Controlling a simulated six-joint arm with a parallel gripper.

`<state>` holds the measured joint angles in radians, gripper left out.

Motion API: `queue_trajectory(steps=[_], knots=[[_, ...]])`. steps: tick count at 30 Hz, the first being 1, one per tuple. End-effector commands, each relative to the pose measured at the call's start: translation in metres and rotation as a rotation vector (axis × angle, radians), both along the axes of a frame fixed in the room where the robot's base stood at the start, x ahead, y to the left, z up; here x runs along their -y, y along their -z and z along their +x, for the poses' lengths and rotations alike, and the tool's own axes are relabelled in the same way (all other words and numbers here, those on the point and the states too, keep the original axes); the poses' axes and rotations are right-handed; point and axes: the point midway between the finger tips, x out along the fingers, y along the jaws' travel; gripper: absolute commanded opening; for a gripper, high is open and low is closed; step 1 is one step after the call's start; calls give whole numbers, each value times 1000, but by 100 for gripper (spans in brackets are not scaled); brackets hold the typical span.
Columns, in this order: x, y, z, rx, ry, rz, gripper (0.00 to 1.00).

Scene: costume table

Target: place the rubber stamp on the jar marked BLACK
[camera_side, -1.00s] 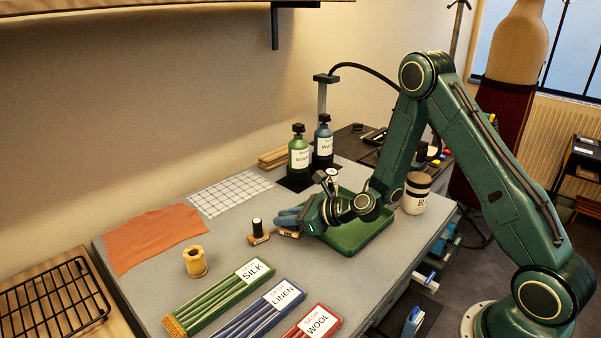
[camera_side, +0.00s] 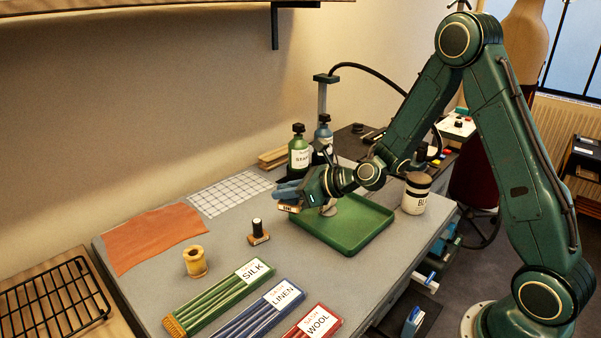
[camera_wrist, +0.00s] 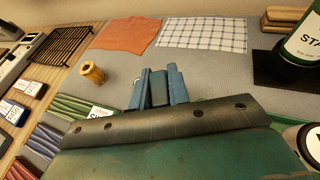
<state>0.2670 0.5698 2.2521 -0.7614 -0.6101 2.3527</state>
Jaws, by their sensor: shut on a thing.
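My gripper (camera_side: 288,193), with blue fingers, is shut on a rubber stamp (camera_side: 289,209). The stamp's wooden, labelled base shows below the fingers, above the table near the left edge of the green tray. In the wrist view the fingers (camera_wrist: 158,86) stand close together around a dark handle. A second stamp (camera_side: 259,232) with a black handle stands on the table, lower left of my gripper.
A wooden spool (camera_side: 195,262) and boxes marked SILK (camera_side: 215,300), LINEN (camera_side: 262,313) and WOOL (camera_side: 318,322) lie in front.

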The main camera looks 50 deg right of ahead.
Motion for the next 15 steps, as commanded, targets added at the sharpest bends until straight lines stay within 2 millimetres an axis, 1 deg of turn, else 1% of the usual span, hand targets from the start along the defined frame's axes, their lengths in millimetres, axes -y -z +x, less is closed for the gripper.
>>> queue_trajectory(steps=[1, 3, 15], knots=[[0, -10, 0, 7, 1, -1, 0], [0, -22, 1, 7, 0, -2, 0], [0, -88, 1, 6, 1, -1, 0]])
